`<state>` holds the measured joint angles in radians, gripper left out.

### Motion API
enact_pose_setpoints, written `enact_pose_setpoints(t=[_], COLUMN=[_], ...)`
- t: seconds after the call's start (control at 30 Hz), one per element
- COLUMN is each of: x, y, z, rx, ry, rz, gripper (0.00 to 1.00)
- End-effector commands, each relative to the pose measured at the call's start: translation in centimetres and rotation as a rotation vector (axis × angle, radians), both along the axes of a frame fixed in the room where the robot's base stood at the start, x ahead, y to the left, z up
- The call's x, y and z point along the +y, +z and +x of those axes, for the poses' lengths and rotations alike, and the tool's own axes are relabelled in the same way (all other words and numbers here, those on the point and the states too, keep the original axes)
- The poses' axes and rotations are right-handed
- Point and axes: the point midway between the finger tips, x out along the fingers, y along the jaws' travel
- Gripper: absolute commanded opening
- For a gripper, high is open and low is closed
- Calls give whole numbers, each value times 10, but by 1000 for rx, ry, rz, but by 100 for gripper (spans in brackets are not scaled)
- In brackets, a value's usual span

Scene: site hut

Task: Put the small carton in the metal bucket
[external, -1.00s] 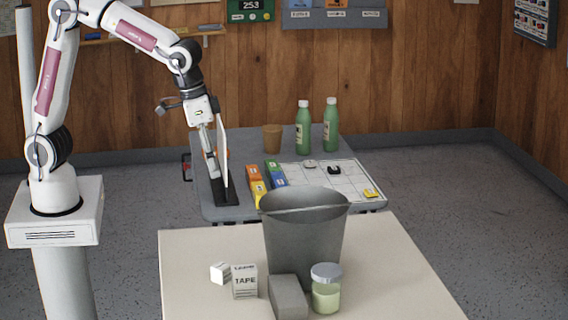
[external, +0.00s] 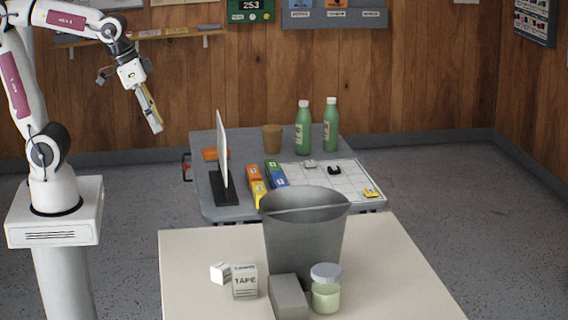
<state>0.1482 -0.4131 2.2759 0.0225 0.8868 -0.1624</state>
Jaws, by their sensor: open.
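The metal bucket (external: 305,245) stands upright on the near cream table. A small white carton printed TAPE (external: 245,281) stands on the same table, left of the bucket and apart from it. A smaller white box (external: 220,272) sits tilted just left of the carton. My gripper (external: 157,128) is open and empty, high up at the left. It is well away from the carton and bucket, in front of the wooden wall. The inside bottom of the bucket is hidden.
A grey block (external: 288,297) and a lidded jar (external: 326,288) stand before the bucket. On the far grey table are an upright white panel (external: 223,155), a brown cup (external: 272,138), green bottles (external: 303,128) and coloured boxes (external: 256,186). The near table's right side is clear.

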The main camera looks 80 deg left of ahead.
Motion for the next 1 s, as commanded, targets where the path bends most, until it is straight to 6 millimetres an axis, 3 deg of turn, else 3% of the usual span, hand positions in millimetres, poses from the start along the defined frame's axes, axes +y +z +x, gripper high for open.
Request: enact_pose_setpoints(t=[0.5, 0.7, 1.0], x=[37, 41, 42], y=[-8, -12, -13], z=[-74, -85, -86], rx=[-89, -101, -101], ry=[7, 7, 7], rz=[32, 39, 41], gripper=[41, 41, 41])
